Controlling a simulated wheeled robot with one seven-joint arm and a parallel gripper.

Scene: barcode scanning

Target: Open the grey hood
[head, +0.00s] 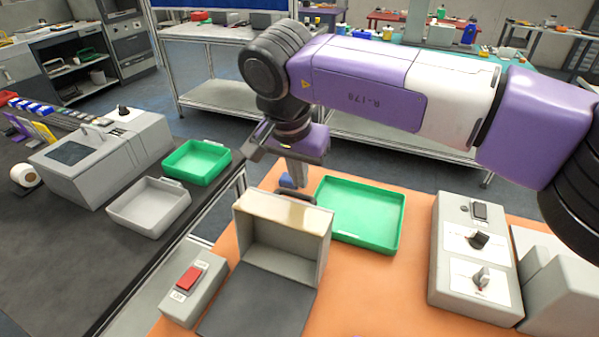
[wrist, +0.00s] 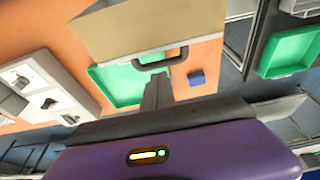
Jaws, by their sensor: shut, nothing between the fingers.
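The grey hood (head: 330,240) stands tipped up on the orange table, its hollow inside facing the head camera and a dark flat plate (head: 255,302) in front of it. In the wrist view the hood (wrist: 150,27) shows its beige outer face with a dark curved handle (wrist: 150,61) on its edge. My gripper (head: 294,178) is just behind the hood in the head view. In the wrist view the shut fingers of my gripper (wrist: 158,78) are beside the handle and hold nothing. I cannot tell whether they touch it.
A green tray (head: 372,232) lies right of the hood. A control box with knobs (head: 438,262) stands further right. A red-switch box (head: 188,282) is at the left front. A small blue block (wrist: 197,78) lies near the handle. A grey machine (head: 85,180) stands on the left table.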

